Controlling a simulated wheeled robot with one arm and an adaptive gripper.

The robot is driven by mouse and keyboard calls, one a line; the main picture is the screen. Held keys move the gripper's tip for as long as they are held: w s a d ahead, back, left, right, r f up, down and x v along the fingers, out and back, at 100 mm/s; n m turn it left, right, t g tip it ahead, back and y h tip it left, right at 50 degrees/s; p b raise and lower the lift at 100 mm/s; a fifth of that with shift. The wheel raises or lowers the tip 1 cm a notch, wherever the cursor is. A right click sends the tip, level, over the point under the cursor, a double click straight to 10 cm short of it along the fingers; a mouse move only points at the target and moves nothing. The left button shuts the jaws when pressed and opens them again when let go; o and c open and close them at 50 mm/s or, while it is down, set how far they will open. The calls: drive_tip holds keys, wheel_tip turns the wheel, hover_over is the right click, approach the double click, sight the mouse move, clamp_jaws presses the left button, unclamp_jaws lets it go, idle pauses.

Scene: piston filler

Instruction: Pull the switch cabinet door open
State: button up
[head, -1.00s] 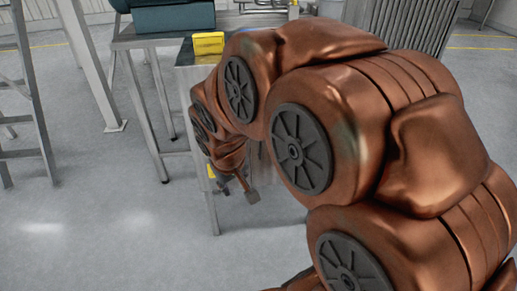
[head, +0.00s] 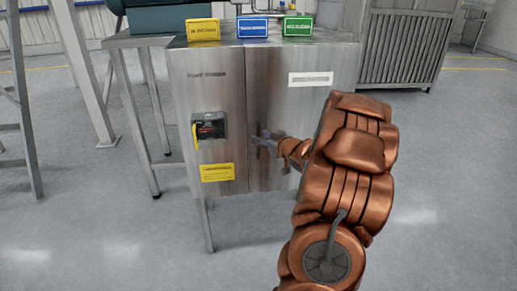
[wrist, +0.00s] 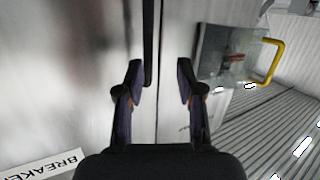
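The steel switch cabinet (head: 226,120) stands in front of me with two door panels and a vertical seam between them. The right door (head: 318,120) bears a white label and appears shut. In the wrist view, a dark upright handle bar (wrist: 148,45) runs beside the seam. My gripper (head: 266,143) is at the cabinet front near the seam. In the wrist view my gripper (wrist: 160,82) is open, its fingers to either side of the bar in the picture, the bar nearer the left finger. I cannot tell the depth between fingers and bar, or whether they touch.
The left panel (head: 208,88) carries a red and black switch (head: 211,126) with a yellow handle, and a yellow notice (head: 217,172). Yellow, blue and green boxes (head: 252,27) stand on top. A steel table (head: 140,41) is behind at left. The floor in front is clear.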

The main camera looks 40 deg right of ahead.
drive_tip(key=s+d+f+t+y+b, duration=0.2)
drive_tip(key=s+f+t, duration=0.1)
drive_tip(key=shift+w+d+r+b, duration=0.1)
drive_tip(key=shift+w+b, duration=0.15)
drive_tip(key=shift+w, duration=1.6)
drive_tip(key=shift+w+d+b, duration=0.1)
drive_tip(key=shift+w+b, duration=0.15)
drive_tip(key=shift+w, duration=1.55)
clamp_jaws()
